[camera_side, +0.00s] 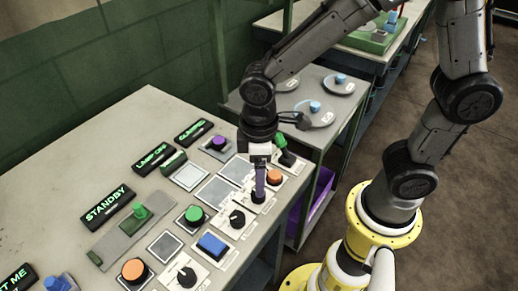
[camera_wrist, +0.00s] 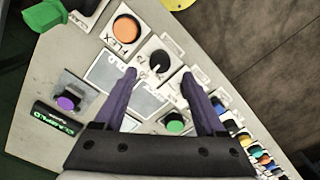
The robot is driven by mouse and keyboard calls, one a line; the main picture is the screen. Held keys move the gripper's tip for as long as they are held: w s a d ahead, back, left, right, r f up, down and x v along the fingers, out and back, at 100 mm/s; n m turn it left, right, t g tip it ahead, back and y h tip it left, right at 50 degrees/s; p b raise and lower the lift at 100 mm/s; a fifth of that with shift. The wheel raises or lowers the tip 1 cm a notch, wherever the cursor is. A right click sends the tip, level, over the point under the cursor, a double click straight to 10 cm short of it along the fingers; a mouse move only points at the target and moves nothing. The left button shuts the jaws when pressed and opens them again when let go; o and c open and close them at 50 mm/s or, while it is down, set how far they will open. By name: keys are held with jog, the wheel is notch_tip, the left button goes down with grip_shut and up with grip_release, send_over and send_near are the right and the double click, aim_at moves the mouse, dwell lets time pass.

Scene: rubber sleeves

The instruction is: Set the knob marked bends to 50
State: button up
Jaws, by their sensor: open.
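A round black knob (camera_wrist: 160,62) with a white pointer line sits on a white dial plate in the wrist view. Its label is too small to read, so I cannot tell whether it is the one marked bends. My gripper (camera_wrist: 158,74) is open, with one purple finger on each side of this knob in the picture. I cannot tell whether the fingers touch it. In the side view my gripper (camera_side: 260,192) points down over the panel at this knob, which is partly hidden. Other black knobs stand nearer the camera, one (camera_side: 237,218) and another (camera_side: 187,276).
An orange button (camera_wrist: 126,28) labelled FLEX is close beside the knob. A green button (camera_side: 194,214), a blue button (camera_side: 211,244) and a green lever (camera_side: 285,152) stand up from the panel. Lit displays (camera_side: 108,204) line the far side.

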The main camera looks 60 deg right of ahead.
notch_tip(320, 180, up, 9)
jog(key=shift+f, duration=0.15)
dwell(0.4)
jog(key=s+d+r+m+t, duration=0.2)
jog(key=s+d+m, duration=0.2)
jog(key=s+d, duration=0.1)
jog(key=s+d+r+m+t, duration=0.2)
jog(key=s+d+m+t, duration=0.1)
jog(key=d, duration=0.5)
jog(key=shift+s+r+m+t, duration=0.3)
jog(key=shift+s+r+m, duration=0.1)
jog(key=shift+s, duration=0.45)
